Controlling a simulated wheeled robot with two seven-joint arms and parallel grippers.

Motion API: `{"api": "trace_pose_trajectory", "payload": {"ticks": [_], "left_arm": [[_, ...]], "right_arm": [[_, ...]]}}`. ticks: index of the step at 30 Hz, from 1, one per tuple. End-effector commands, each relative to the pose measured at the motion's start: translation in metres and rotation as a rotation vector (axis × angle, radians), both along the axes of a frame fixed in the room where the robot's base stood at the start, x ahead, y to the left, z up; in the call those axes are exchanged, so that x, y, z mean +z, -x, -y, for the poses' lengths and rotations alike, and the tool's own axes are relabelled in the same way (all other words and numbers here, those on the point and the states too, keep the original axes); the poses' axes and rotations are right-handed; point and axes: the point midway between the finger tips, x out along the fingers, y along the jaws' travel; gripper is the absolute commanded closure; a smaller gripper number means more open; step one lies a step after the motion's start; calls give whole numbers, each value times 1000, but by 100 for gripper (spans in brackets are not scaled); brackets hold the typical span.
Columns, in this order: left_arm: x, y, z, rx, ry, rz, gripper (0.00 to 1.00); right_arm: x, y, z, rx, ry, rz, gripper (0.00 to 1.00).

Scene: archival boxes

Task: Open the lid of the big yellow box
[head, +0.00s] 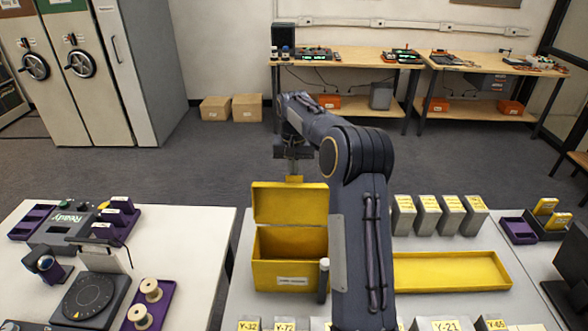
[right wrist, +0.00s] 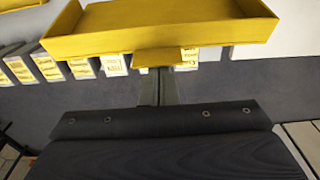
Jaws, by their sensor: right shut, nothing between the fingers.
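The big yellow box (head: 275,275) stands on the near table, left of my right arm. Its lid (head: 290,205) is raised, standing about upright at the back of the box, and the box's inside shows. A small yellow tab (head: 294,179) sticks up from the lid's top edge. My right gripper (head: 294,168) is shut and empty, right at this tab. In the right wrist view, the lid (right wrist: 160,37) and its tab (right wrist: 158,58) lie just beyond the fingertips (right wrist: 158,72); I cannot tell whether they touch. My left gripper is not in view.
A shallow yellow tray (head: 450,272) lies right of my arm, with several grey boxes (head: 428,215) behind it. More labelled boxes line the front edge. A white table (head: 185,235) with a dial device (head: 96,298) stands left, across a gap.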

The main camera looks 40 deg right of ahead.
Motion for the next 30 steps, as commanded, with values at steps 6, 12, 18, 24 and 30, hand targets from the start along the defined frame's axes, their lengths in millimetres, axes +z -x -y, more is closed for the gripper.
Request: {"api": "trace_pose_trajectory", "payload": {"ticks": [6,12,18,24,30], "left_arm": [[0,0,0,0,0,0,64],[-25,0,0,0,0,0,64],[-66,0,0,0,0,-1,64],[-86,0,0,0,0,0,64],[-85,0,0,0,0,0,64]], "right_arm": [[0,0,0,0,0,0,100],[-4,5,-6,1,30,35,100],[-2,20,-18,3,99,118,100],[5,30,-26,1,147,174,100],[9,32,-27,-1,156,184,100]]}}
